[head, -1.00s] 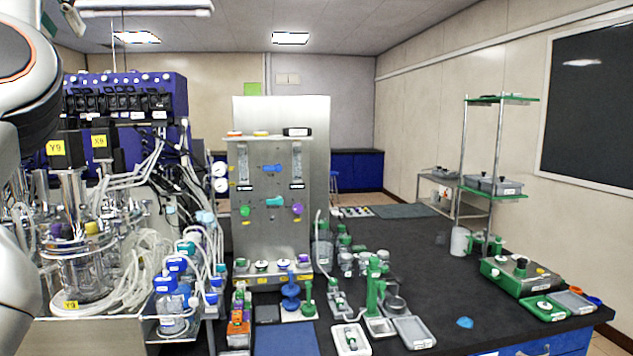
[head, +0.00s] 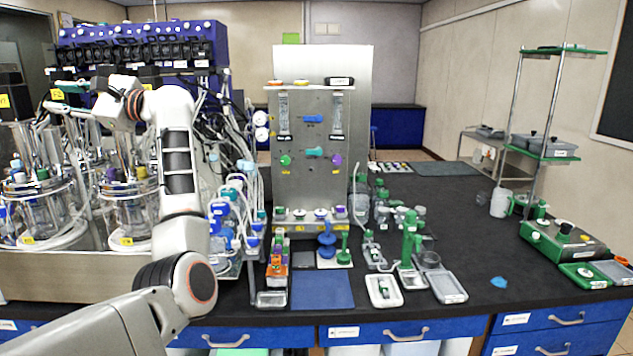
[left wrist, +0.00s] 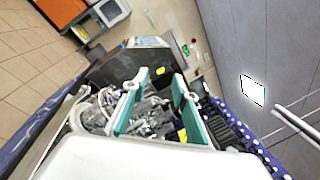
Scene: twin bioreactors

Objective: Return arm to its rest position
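My left arm (head: 180,165) rises from the bottom edge in the head view and bends over the bioreactors at the left. My left gripper (head: 68,97) is at its far end, above the glass vessels. In the left wrist view, the gripper (left wrist: 155,85) shows two teal fingers spread apart with nothing clearly held between them. Blurred glassware and tubing (left wrist: 150,112) show beyond the fingers. The glass bioreactor (head: 128,205) stands beside my forearm, and another bioreactor (head: 38,210) stands further left. My right gripper is not in view.
A steel panel (head: 318,130) with valves stands at centre. Bottles with tubing (head: 230,215) stand close right of my forearm. A dark blue pump rack (head: 140,45) is behind the vessels. The black bench top (head: 465,215) has free room at right; a shelf stand (head: 548,157) is there.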

